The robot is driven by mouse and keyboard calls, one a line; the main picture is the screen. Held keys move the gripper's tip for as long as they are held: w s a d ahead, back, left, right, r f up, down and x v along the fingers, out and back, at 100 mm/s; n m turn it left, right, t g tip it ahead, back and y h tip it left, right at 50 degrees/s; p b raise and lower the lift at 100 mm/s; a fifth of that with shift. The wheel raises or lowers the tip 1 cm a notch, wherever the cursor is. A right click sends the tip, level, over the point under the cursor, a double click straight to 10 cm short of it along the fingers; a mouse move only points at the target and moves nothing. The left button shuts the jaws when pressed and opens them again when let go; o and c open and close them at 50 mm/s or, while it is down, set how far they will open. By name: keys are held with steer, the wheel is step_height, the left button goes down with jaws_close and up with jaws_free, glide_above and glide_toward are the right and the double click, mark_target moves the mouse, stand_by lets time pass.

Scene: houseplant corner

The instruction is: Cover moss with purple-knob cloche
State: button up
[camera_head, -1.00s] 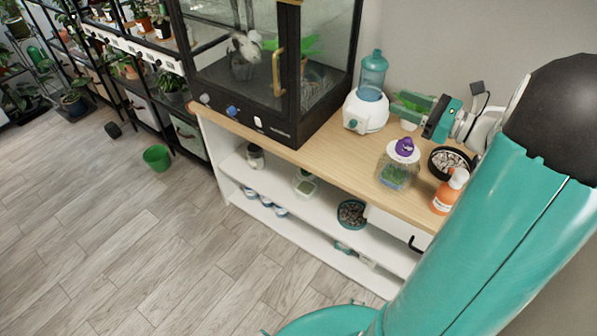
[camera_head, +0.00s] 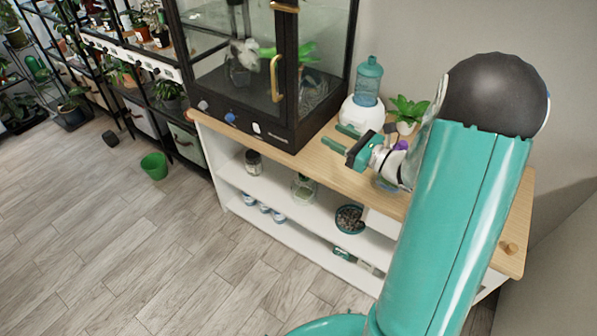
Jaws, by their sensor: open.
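The cloche's purple knob (camera_head: 401,145) shows just behind my arm on the wooden cabinet top. A little of its clear glass (camera_head: 386,184) shows below my wrist; the rest is hidden. I cannot make out moss there now. My gripper (camera_head: 340,138) is open and empty, left of the knob and apart from it, with its teal fingers pointing left in front of the white-based water dispenser.
The wooden cabinet top (camera_head: 318,163) carries a black-framed glass terrarium (camera_head: 262,75), a water dispenser (camera_head: 366,90) and a potted plant (camera_head: 407,108). Shelves below hold a dark jar (camera_head: 253,162), a clear container with green contents (camera_head: 304,188) and a pebble bowl (camera_head: 350,219).

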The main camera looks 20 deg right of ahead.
steer(key=w+a+f+h, duration=0.1)
steer(key=w+a+f, duration=0.1)
steer(key=a+f, duration=0.85)
steer(key=s+a+r+n+g+y, duration=0.55)
steer(key=a+r+n+g, duration=0.2)
steer(key=a+n, duration=0.2)
steer(key=s+a+r+n+g+h, duration=0.35)
steer(key=s+a+n+g, duration=0.2)
steer(key=s+n, duration=0.35)
steer(key=s+d+r+n+t+h, duration=0.3)
steer(key=s+d+r+n+h, duration=0.6)
steer(key=s+d+n+h, duration=0.1)
steer(key=shift+s+d+r+n+h, duration=0.2)
steer(key=shift+s+d+n+h, duration=0.15)
steer(key=shift+s+d+h, duration=0.3)
